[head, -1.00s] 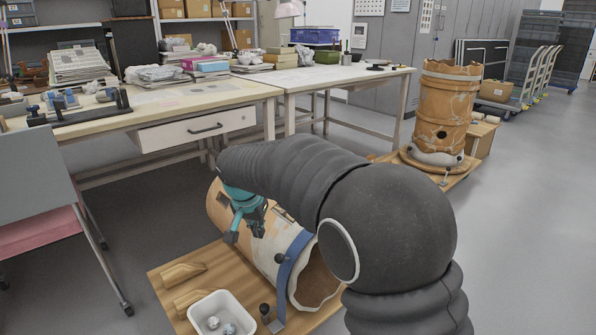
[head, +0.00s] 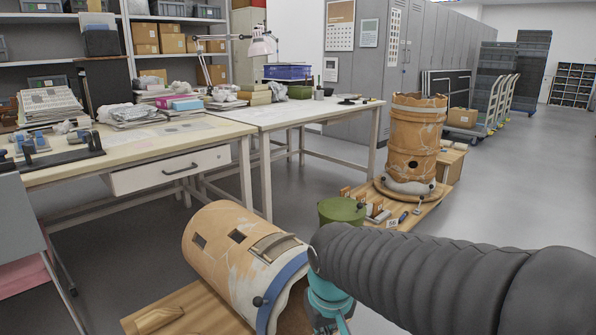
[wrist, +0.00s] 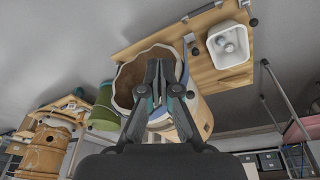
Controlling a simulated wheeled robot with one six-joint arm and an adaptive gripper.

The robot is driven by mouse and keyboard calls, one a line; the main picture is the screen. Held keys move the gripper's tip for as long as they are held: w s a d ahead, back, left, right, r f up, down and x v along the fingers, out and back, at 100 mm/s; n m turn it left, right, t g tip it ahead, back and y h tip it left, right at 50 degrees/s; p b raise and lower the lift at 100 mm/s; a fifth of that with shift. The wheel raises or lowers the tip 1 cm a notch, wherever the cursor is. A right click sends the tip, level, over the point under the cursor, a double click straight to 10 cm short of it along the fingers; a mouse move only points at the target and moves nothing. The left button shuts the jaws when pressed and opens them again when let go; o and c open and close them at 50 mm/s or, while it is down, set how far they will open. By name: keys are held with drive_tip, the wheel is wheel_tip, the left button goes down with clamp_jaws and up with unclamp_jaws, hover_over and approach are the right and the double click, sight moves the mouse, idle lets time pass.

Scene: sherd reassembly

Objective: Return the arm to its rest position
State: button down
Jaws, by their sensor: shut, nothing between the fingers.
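My gripper (wrist: 156,75) is shut with nothing in it, its fingertips together in the wrist view. In the head view my teal gripper body (head: 328,300) is at the bottom, right of the lying clay vessel (head: 212,245), and its fingertips do not show clearly. The vessel lies on its side on a wooden board (head: 195,318), with a blue band (head: 275,290) near its open end and rectangular openings in its wall. In the wrist view the open end (wrist: 122,85) lies behind my fingers; I cannot tell the distance between them.
A second clay vessel (head: 415,145) stands upright on a low board at the back right. A green round object (head: 342,211) stands beyond my arm. A white tub (wrist: 216,52) sits on the wooden board. Worktables (head: 300,112) stand behind; grey floor (head: 530,190) is open at right.

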drive_tip(key=s+d+r+m+t+p, duration=0.3)
drive_tip(key=s+d+r, duration=0.4)
drive_tip(key=s+d, duration=0.3)
drive_tip(key=shift+s+d+r+m, duration=0.2)
drive_tip(key=shift+d+r+m, duration=0.1)
drive_tip(key=shift+d, duration=0.25)
drive_tip(key=c, duration=1.9)
unclamp_jaws()
